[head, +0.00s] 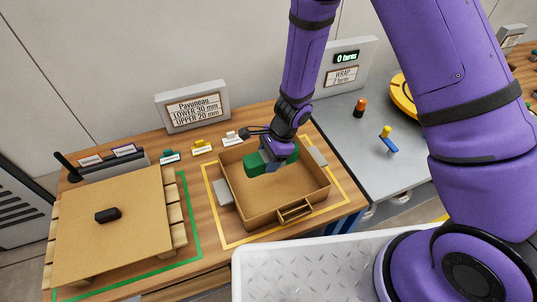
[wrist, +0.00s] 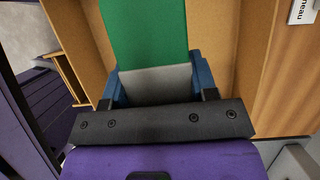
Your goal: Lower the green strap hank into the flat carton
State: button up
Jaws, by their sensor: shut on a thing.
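The green strap hank (head: 258,165) is in my gripper (head: 274,156), over the back part of the open flat carton (head: 262,219). The hank sticks out on both sides of the fingers. I cannot tell whether it is below the carton's rim or touches the floor. In the wrist view the green hank (wrist: 148,35) runs up from between the blue fingers of my gripper (wrist: 158,82), and carton walls show on both sides. The hank's underside is hidden.
The carton sits inside a yellow outline (head: 231,246) on the wooden table. Grey blocks (head: 223,191) flank it. A brown board (head: 110,240) with a black object (head: 107,215) is at the left. A sign (head: 192,106) stands behind.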

send_over(265, 185)
jog(key=d, duration=0.1)
jog(key=shift+w+d+f, duration=0.1)
jog(key=shift+w+f, duration=0.05)
jog(key=shift+f, duration=1.7)
jog(key=shift+w+f, duration=0.1)
jog(key=shift+f, duration=1.75)
jog(key=shift+f, duration=1.45)
jog(key=o, duration=1.3)
jog(key=shift+c, duration=0.2)
jog(key=v, duration=1)
jog(key=shift+d+r, duration=0.1)
jog(key=shift+r, duration=0.25)
jog(key=shift+w+r, duration=0.1)
